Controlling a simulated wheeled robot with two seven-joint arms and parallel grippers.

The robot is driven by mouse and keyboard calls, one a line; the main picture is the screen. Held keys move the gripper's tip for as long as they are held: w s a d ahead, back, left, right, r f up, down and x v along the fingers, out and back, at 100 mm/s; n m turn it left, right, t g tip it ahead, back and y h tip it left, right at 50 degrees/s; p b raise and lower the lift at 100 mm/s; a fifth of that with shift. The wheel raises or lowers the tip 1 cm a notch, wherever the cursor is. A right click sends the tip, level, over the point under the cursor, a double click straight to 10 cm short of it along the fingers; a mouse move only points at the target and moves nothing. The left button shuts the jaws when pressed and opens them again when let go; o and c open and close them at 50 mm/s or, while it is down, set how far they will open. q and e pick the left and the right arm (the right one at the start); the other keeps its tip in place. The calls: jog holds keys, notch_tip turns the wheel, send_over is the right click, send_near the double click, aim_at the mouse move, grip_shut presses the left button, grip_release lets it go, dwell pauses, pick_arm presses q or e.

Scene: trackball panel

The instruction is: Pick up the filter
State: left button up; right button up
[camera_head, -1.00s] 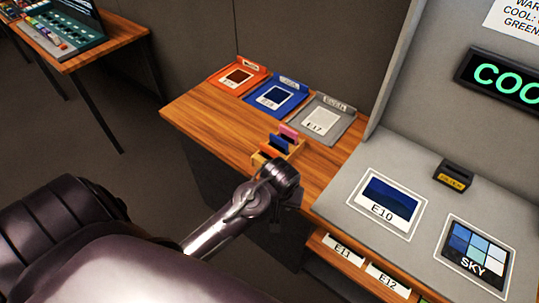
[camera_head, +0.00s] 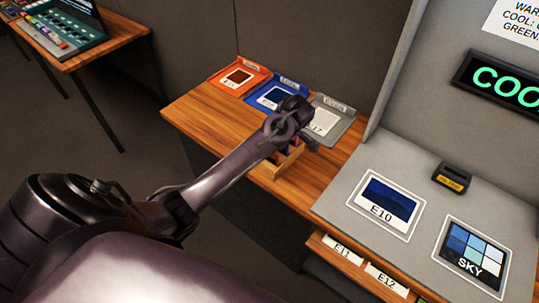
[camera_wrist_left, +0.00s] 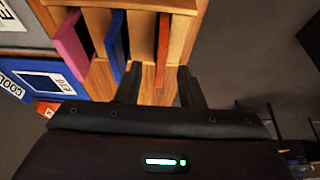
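The wooden filter rack (camera_head: 287,163) stands on the wooden table, mostly hidden behind my left wrist. In the left wrist view the rack (camera_wrist_left: 182,28) holds a pink filter (camera_wrist_left: 73,42), a blue filter (camera_wrist_left: 117,42) and an orange-red filter (camera_wrist_left: 163,50) upright in separate slots. My left gripper (camera_wrist_left: 161,80) is open, its two fingers pointing at the rack. The orange-red filter is roughly in line with the gap between the fingers. No filter is visibly held. In the head view my left gripper (camera_head: 306,138) is above the rack, its fingers mostly hidden. My right gripper is not in view.
Orange (camera_head: 233,86), blue (camera_head: 262,107) and grey (camera_head: 345,126) trays with cards stand behind the rack. To the right is a grey panel (camera_head: 352,218) with an E10 card (camera_head: 388,207), a SKY card (camera_head: 472,258) and a small black FILTER holder (camera_head: 451,177).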

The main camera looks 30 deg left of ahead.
pick_arm(q)
jog(key=p+x, duration=0.1)
jog(key=x, duration=0.2)
jog(key=shift+a+f+p, duration=0.1)
jog(key=shift+f+p, duration=0.2)
jog(key=shift+p, duration=0.05)
jog(key=shift+a+f, duration=0.15)
jog(key=shift+f, duration=0.25)
jog(key=shift+s, duration=0.1)
jog(key=shift+c, duration=0.2)
jog(key=shift+s, duration=0.1)
grip_shut()
